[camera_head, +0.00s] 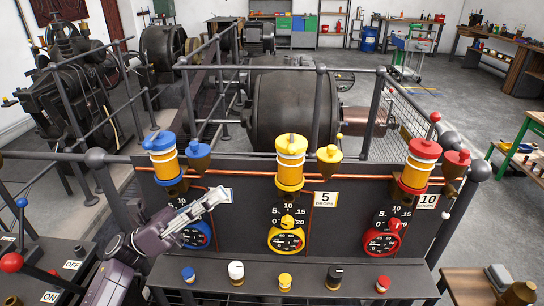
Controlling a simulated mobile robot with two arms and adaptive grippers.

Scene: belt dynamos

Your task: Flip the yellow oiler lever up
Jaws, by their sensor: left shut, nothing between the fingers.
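The yellow oiler (290,163) stands on the dark panel at the middle, a glass-like yellow cylinder with a yellow cap. A yellow cup (328,153) sits just right of it, with a small yellow ball (339,137) above it. I cannot tell clearly which small part is the oiler's lever or how it is tilted. My left gripper (217,195) is shut and empty in front of the panel, left of and below the yellow oiler, apart from it. It partly covers the blue gauge (198,235). My right gripper is out of view.
A blue oiler (162,157) and a red oiler (419,165) flank the yellow one. Below are a yellow gauge (286,236), a red gauge (382,239) and a shelf with several coloured knobs. A grey railing (350,70) and large dynamo (290,105) stand behind.

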